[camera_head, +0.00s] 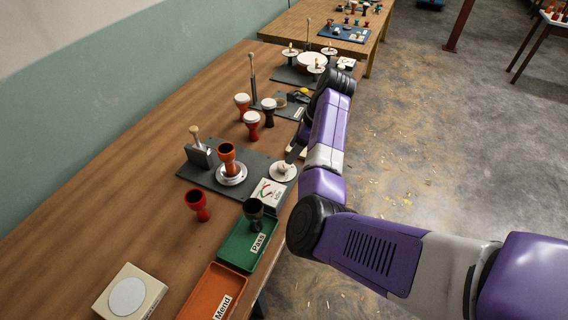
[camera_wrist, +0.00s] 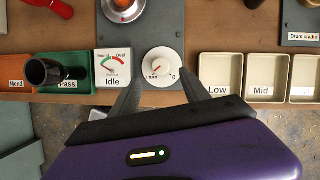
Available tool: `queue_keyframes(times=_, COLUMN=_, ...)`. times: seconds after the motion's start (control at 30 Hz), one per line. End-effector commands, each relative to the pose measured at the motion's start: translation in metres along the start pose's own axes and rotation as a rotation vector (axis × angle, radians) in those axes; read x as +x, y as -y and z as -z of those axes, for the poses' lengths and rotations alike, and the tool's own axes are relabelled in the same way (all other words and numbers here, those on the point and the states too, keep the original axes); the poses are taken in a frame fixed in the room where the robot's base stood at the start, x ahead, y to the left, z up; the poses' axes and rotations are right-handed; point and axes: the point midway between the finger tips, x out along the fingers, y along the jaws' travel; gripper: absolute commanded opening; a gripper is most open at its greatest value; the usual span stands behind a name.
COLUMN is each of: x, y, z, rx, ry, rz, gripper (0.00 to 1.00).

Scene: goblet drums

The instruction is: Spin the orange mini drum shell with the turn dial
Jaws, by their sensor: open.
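The orange mini drum shell (camera_head: 227,153) stands upright on a round silver turntable (camera_head: 232,175) on the dark grey plate. In the wrist view part of the shell (camera_wrist: 122,4) shows at the top edge. The white turn dial (camera_head: 283,171) is at the plate's near right corner. In the wrist view the dial (camera_wrist: 170,58) has a red pointer and a "0" mark. My gripper (camera_wrist: 161,88) is open and empty, its fingertips apart on either side of the dial's near edge. Contact with the dial cannot be told. In the head view my arm hides most of the gripper.
A gauge (camera_wrist: 114,66) reading "Idle" sits left of the dial. A green Pass tray (camera_head: 240,245) holds a black shell (camera_head: 254,212); an orange Mend tray (camera_head: 208,290) is beside it. Cream Low and Mid bins (camera_wrist: 221,71) are right of the dial.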

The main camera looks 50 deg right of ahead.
Motion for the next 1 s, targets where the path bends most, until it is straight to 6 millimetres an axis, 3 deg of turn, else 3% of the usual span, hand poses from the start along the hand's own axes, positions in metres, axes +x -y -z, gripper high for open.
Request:
queue_keyframes(times=0.5, x=0.068, y=0.000, z=0.000, rx=-0.001, ry=0.000, rz=0.000, gripper=0.54)
queue_keyframes(times=0.87, x=0.075, y=0.000, z=0.000, rx=-0.002, ry=0.000, rz=0.003, gripper=0.54)
queue_keyframes(times=0.9, x=0.075, y=0.000, z=0.001, rx=-0.002, ry=0.000, rz=0.003, gripper=0.52)
queue_keyframes(times=1.0, x=0.075, y=0.000, z=0.000, rx=-0.002, ry=0.000, rz=0.003, gripper=0.33)
